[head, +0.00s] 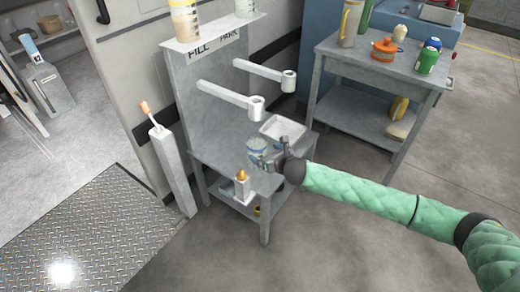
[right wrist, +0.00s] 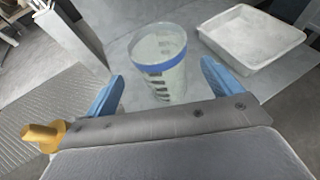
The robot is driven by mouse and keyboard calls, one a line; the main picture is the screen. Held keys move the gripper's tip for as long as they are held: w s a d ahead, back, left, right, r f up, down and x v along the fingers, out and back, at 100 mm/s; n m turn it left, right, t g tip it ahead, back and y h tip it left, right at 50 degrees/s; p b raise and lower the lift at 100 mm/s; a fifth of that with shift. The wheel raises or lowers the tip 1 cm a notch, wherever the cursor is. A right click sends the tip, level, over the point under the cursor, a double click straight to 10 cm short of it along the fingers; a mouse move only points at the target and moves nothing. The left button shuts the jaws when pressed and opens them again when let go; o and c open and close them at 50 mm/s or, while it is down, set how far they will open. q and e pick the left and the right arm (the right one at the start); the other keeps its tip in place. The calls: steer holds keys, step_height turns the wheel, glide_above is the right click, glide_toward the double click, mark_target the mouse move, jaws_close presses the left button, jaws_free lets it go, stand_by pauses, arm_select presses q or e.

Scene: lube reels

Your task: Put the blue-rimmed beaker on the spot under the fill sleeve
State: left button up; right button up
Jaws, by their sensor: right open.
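The clear, blue-rimmed beaker (head: 257,147) stands upright on the grey stand's lower table, with dark markings on its side. In the right wrist view the beaker (right wrist: 163,75) shows between the two blue fingers, with a gap on each side. My right gripper (head: 269,160) is open, close to the beaker at the table's front. The fill sleeve (head: 256,108) is a pale ring on the arm under the FILL label, above the beaker in the picture. The spot under it cannot be made out clearly. My left gripper is out of view.
A second sleeve (head: 289,81) sticks out under the PARK label. A white tray (head: 283,128) lies right of the beaker. A grey post (head: 174,170) stands left, and a side table (head: 380,55) with cans behind right.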

steer(key=shift+v, duration=2.4)
